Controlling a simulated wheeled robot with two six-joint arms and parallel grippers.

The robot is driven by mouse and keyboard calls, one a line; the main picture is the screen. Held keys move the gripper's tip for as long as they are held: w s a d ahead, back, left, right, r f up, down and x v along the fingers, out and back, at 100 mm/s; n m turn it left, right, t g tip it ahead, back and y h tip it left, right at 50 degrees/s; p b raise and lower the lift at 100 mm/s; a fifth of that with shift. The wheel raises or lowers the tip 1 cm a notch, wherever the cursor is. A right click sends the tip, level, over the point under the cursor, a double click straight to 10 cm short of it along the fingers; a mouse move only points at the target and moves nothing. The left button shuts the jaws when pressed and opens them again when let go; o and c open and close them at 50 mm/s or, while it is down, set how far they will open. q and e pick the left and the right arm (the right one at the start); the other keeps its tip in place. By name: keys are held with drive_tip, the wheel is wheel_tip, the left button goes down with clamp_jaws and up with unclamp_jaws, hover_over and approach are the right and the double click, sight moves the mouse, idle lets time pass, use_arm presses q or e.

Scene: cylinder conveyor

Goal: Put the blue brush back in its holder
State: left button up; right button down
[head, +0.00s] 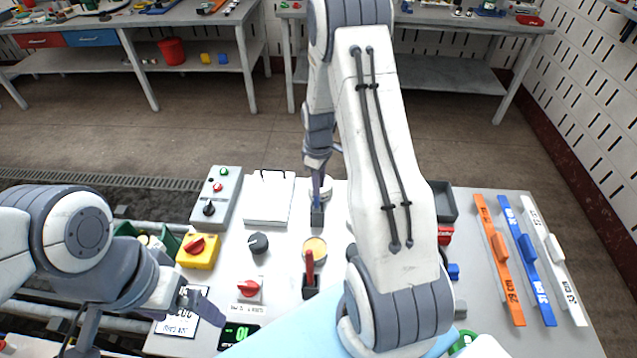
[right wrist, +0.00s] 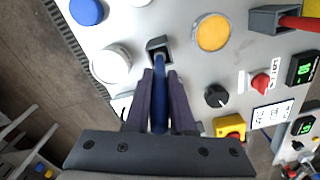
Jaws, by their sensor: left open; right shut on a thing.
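The blue brush (right wrist: 159,105) is between the closed fingers of my right gripper (right wrist: 160,92). In the head view, my right gripper (head: 318,160) is at the far side of the panel, with the blue brush (head: 317,190) pointing down below it. Its lower end meets the dark square holder (head: 317,217), which also shows in the right wrist view (right wrist: 158,44). The end overlaps the holder's opening; I cannot tell how deep it sits. My left gripper (head: 145,318) is open and empty, over the panel's left edge.
A red-handled brush (head: 309,266) stands in a second dark holder (head: 310,291) nearer me. Knobs, a yellow switch box (head: 198,251) and a yellow disc (head: 315,247) surround it. My right arm hides the panel's middle.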

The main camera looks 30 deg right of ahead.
drive_tip(key=shift+f+b, duration=0.4)
drive_tip(key=shift+f, duration=0.15)
drive_tip(key=c, duration=0.7)
unclamp_jaws()
drive_tip(key=shift+r, duration=0.1)
wheel_tip(320, 180, up, 10)
drive_tip(key=shift+r+b, duration=0.15)
drive_tip(key=shift+b, duration=1.05)
drive_tip(key=s+a+r, duration=0.3)
drive_tip(key=s+a, duration=0.2)
drive_tip(key=a, duration=0.6)
drive_tip(key=s+a+r, duration=0.3)
drive_tip(key=s+a, duration=0.1)
drive_tip(key=a, duration=0.6)
drive_tip(key=shift+n+y, duration=0.5)
drive_tip(key=s+a, duration=0.2)
drive_tip(key=s, duration=0.3)
drive_tip(key=s+a+b, duration=0.1)
drive_tip(key=s+a, duration=0.1)
drive_tip(key=s, duration=0.3)
drive_tip(key=s+a, duration=0.2)
drive_tip(key=s, duration=0.3)
drive_tip(key=shift+s+a+r, duration=0.1)
drive_tip(key=shift+s+a, duration=0.1)
drive_tip(key=shift+a, duration=0.1)
